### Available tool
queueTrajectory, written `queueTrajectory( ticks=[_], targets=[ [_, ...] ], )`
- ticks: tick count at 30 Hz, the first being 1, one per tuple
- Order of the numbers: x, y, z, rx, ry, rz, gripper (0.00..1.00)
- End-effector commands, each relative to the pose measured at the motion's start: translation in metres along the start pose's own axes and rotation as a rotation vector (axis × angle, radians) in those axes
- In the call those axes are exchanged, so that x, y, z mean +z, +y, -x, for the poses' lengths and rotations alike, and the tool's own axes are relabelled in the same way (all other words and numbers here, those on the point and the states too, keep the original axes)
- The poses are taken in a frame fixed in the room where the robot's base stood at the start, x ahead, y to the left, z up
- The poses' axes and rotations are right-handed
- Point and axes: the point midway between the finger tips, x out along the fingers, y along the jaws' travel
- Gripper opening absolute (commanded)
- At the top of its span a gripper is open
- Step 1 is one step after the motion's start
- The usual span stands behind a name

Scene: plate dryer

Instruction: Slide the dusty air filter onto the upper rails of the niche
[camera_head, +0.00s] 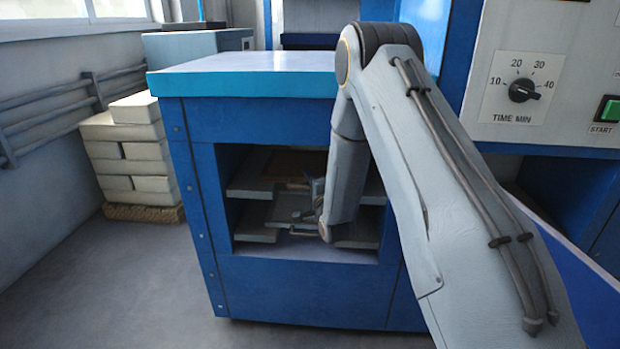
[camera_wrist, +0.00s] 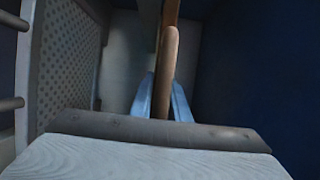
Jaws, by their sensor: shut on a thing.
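The blue cabinet's niche (camera_head: 243,160) has upper rails (camera_head: 252,181), seen as pale ledges at its sides. A flat brown thing, apparently the dusty air filter (camera_head: 290,162), shows at the height of the upper rails, deep in the niche. My gripper (camera_head: 316,188) is inside the niche opening, partly hidden by my arm. In the wrist view, my blue fingers (camera_wrist: 162,92) are shut on a brown bar (camera_wrist: 169,60), apparently the filter's edge. The filter's right side is hidden, so its seating on the right rail cannot be told.
Lower ledges (camera_head: 257,234) and a small grey handle lie below in the niche. A perforated grey panel (camera_wrist: 65,60) stands close on the left in the wrist view. Pale stacked blocks (camera_head: 130,150) stand left of the cabinet; floor there is clear.

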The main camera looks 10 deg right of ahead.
Motion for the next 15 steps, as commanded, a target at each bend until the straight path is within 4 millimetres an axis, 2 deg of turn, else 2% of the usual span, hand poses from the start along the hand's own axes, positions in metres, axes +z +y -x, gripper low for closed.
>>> queueTrajectory(
  ticks=[8, 9, 12, 15],
  targets=[
    [-0.0029, -0.0005, 0.0, -0.003, 0.003, 0.0, 0.0],
    [-0.0031, -0.0004, 0.0, -0.003, 0.004, 0.0, 0.2],
    [-0.0043, -0.0003, 0.0001, -0.002, 0.005, 0.0, 0.37],
    [-0.0043, -0.0001, 0.0002, -0.002, 0.005, 0.0, 0.37]
  ],
)
